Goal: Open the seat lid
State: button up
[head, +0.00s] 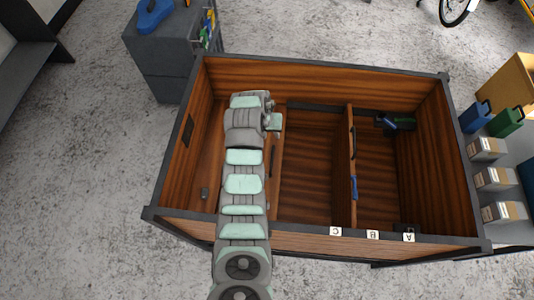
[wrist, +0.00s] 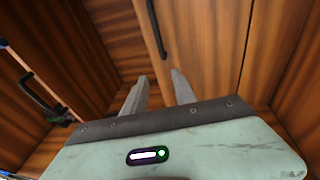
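The wooden panel (wrist: 205,45) that appears to be the seat lid lies ahead of my gripper in the wrist view. It carries a slim dark bar handle (wrist: 156,28). My gripper (wrist: 158,80) has its two grey fingers apart, with nothing between them. The fingers point toward the panel, and the handle shows beyond their tips. In the head view my gripper (head: 275,122) is inside the left part of the wooden cargo box (head: 310,72). A dark handle (head: 272,162) shows just right of my arm. The lid looks closed, but my arm hides part of that area.
A divider (head: 349,205) with a dark handle (head: 353,142) and a blue item (head: 354,187) stands right of centre. A dark green-and-black tool (head: 397,123) is in the right compartment. Labels C, B and A (head: 373,235) sit on the front rim. A grey cabinet (head: 160,58) stands behind left.

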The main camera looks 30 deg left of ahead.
aim_at(272, 157)
jog(key=s+f, duration=0.1)
jog(key=f, duration=0.1)
jog(key=s+d+f+g, duration=0.1)
jog(key=f, duration=0.1)
jog(key=s+f+g+h, duration=0.1)
jog(key=f, duration=0.2)
jog(key=shift+d, duration=0.2)
jog(key=shift+w+d+f, duration=0.1)
jog(key=shift+d+f, duration=0.1)
jog(key=shift+f, duration=1.2)
grip_shut()
dwell(0.6)
